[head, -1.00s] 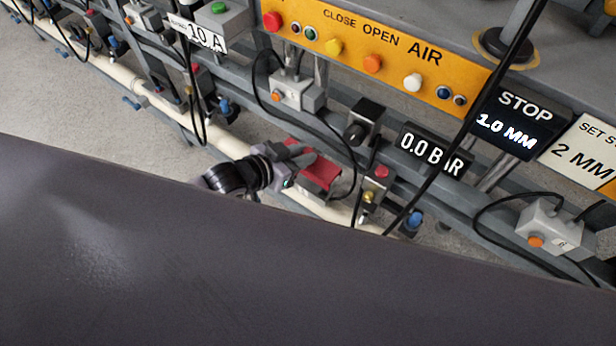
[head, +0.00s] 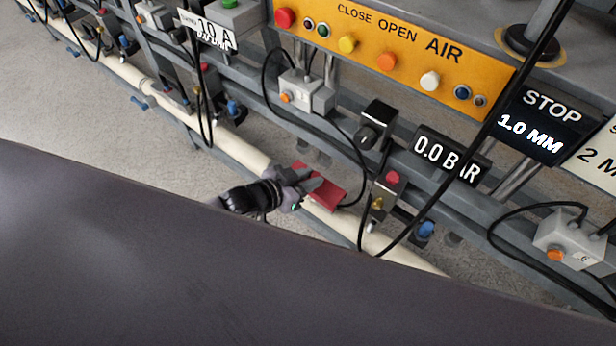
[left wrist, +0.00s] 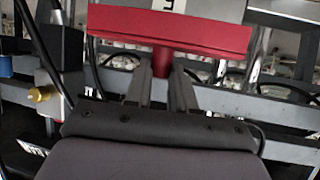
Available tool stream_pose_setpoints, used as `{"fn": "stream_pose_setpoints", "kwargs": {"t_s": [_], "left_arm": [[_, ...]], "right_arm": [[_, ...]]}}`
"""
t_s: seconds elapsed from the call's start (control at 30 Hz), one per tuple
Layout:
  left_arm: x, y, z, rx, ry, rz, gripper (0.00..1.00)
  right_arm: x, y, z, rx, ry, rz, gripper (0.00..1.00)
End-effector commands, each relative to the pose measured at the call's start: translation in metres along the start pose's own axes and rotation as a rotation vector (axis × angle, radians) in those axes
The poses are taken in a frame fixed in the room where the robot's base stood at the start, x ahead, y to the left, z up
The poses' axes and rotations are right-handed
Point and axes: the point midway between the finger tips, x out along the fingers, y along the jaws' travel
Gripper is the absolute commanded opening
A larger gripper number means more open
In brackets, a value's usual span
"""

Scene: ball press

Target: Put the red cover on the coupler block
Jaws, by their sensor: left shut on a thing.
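The red cover (head: 326,194) is at the end of my left gripper (head: 303,181) in the head view, beside the cream pipe and in front of the frame. In the left wrist view the cover (left wrist: 170,27) is a wide red plate across the top. A narrow red grip below it sits between the two fingers of my left gripper (left wrist: 168,75), which are shut on it. A grey surface with a partly cut-off white label shows above the cover there. I cannot identify the coupler block for certain. My right gripper is not in view.
A cream pipe (head: 245,153) runs low along the grey frame. A valve with a red knob (head: 393,178) stands just right of the cover. Black cables hang nearby. A yellow panel (head: 400,55) and a 0.0 BAR display (head: 451,155) are above.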

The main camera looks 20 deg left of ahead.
Motion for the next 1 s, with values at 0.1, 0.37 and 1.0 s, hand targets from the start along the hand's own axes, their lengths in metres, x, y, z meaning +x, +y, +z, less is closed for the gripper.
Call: {"fn": "stream_pose_setpoints", "kwargs": {"t_s": [0.1, 0.37, 1.0], "left_arm": [[0.002, 0.0, 0.004, 0.0, 0.001, 0.0, 0.0], [0.003, 0.0, 0.006, 0.0, 0.001, 0.001, 0.34], [-0.024, 0.0, -0.005, -0.001, -0.003, 0.0, 0.5]], "right_arm": [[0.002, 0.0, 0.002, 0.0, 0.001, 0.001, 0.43], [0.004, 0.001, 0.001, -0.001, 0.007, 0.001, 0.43], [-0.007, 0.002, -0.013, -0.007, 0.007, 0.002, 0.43]]}}
